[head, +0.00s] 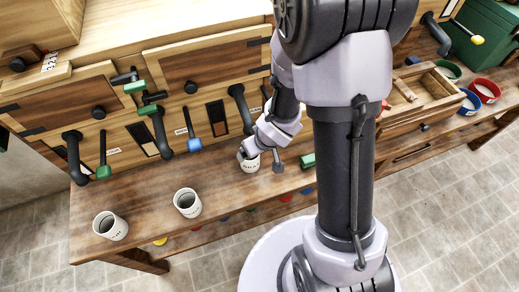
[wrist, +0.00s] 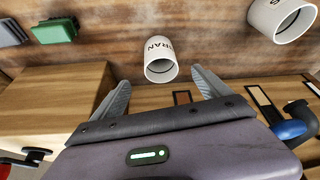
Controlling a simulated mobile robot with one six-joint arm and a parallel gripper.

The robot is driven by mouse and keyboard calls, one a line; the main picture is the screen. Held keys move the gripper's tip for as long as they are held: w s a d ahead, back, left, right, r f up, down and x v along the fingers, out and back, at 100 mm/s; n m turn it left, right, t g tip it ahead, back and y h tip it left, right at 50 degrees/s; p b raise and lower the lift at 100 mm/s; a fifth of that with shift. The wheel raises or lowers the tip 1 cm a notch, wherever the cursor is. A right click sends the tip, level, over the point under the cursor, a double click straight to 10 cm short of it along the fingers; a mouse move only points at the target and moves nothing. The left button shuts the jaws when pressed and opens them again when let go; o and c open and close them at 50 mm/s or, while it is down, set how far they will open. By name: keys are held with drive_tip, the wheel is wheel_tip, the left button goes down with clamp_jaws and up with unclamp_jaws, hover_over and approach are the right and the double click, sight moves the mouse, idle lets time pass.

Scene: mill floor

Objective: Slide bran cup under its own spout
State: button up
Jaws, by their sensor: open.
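The bran cup (wrist: 160,60) is white with dark BRAN lettering and stands between the two spread fingers of my gripper (wrist: 159,80) in the wrist view. The fingers are open and do not visibly press on it. In the head view the cup (head: 250,165) is on the wooden counter, partly hidden by my gripper (head: 258,147). Dark bent spouts hang from the cabinet: one at far left (head: 75,158), one in the middle (head: 161,132), one nearer the cup (head: 241,108). Their small labels are too small to read, so I cannot tell which is bran's.
Two more white cups stand left on the counter, one mid-left (head: 187,203) and one far left (head: 110,226). Levers with green (head: 103,171) and blue (head: 194,145) ends hang beside the spouts. A green block (head: 308,160) lies right of the cup. A wooden tray (head: 440,85) is further right.

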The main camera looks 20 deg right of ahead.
drive_tip(key=b+x, duration=0.6)
drive_tip(key=x, duration=0.6)
drive_tip(key=shift+w+f, duration=0.1)
drive_tip(key=shift+f, duration=0.1)
